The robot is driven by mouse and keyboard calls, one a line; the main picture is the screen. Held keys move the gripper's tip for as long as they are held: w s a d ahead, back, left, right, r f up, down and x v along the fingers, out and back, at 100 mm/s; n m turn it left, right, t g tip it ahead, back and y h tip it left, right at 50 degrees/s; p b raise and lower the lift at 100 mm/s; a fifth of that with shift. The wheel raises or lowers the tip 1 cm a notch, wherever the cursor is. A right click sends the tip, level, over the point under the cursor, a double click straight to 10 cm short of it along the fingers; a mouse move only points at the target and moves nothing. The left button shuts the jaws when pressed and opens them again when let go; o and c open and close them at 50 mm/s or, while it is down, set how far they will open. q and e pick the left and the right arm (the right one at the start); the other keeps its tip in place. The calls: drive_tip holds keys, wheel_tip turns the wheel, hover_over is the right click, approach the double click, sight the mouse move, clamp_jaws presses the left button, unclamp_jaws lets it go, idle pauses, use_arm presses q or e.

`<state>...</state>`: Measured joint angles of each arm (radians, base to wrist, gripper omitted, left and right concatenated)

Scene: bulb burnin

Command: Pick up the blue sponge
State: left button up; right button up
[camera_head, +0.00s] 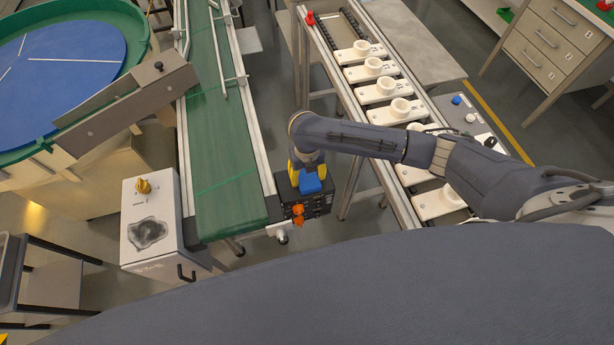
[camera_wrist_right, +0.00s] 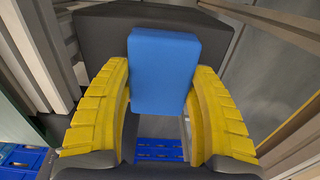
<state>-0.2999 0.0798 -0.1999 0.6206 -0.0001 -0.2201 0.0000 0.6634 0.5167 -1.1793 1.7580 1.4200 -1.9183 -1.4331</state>
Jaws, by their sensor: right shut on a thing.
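The blue sponge (camera_head: 310,184) is a small blue block at the end of the green conveyor, above a dark box. My right gripper (camera_head: 307,172) has yellow fingers and is over that box. In the right wrist view the sponge (camera_wrist_right: 163,72) sits between the two yellow fingers of my right gripper (camera_wrist_right: 161,100), which are shut on it from both sides. The dark box top lies just behind the sponge; I cannot tell whether the sponge touches it. My left gripper is not in view.
The dark control box (camera_head: 312,205) with orange knobs stands beside the green conveyor belt (camera_head: 222,150). A white cabinet (camera_head: 150,225) with a yellow knob is on the left. A rack with several white lamp holders (camera_head: 380,90) runs along the right. A blue-topped round table (camera_head: 60,60) is at far left.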

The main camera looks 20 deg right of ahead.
sight(306, 175)
wheel_tip(306, 175, up, 20)
idle(0.8)
drive_tip(key=shift+o, duration=1.4)
drive_tip(key=c, duration=0.4)
drive_tip(key=shift+a, duration=0.15)
drive_tip(key=shift+c, duration=0.4)
